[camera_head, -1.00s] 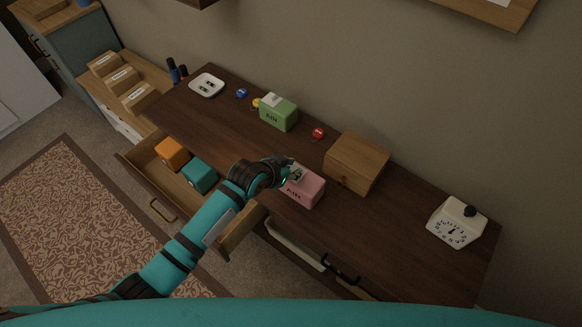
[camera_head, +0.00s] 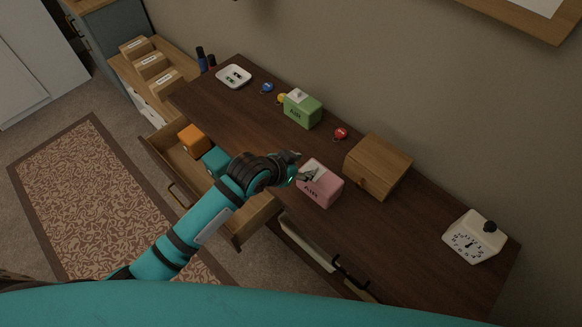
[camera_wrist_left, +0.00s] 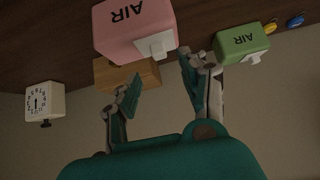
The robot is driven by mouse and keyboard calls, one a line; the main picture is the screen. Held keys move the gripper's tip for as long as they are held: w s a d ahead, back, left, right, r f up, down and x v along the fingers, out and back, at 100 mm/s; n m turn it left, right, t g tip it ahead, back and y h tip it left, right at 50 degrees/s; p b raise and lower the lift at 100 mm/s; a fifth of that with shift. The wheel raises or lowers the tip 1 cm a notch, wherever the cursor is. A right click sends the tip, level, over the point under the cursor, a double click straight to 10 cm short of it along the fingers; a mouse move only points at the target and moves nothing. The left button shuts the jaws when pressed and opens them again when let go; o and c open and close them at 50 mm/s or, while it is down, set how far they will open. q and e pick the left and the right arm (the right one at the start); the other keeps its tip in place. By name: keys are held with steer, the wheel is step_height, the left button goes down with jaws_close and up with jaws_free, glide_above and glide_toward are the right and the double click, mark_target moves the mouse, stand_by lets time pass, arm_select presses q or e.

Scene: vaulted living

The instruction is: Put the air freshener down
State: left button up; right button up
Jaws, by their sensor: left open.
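A pink air freshener (camera_head: 321,187) marked AIR, with a pale nozzle on top, stands upright on the dark wooden cabinet top (camera_head: 405,235), near its front edge. It also shows large in the left wrist view (camera_wrist_left: 128,28). A green air freshener (camera_head: 302,110) stands farther back and also shows in the wrist view (camera_wrist_left: 241,40). My left gripper (camera_head: 298,166) is just left of the pink one. In the wrist view its fingers (camera_wrist_left: 160,85) are spread with nothing between them, and the pink freshener lies beyond the tips. My right gripper is not in view.
An open drawer (camera_head: 255,212) below holds an orange box (camera_head: 194,140) and a teal box (camera_head: 215,161). A wooden box (camera_head: 377,167), white timer (camera_head: 474,238), white dish (camera_head: 234,76) and small red (camera_head: 341,133) and blue (camera_head: 267,87) items stand on top. The right of the top is mostly clear.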

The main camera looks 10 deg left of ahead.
arm_select(q)
steer(key=v, duration=0.6)
stand_by(0.3)
steer(key=shift+s+f, duration=0.1)
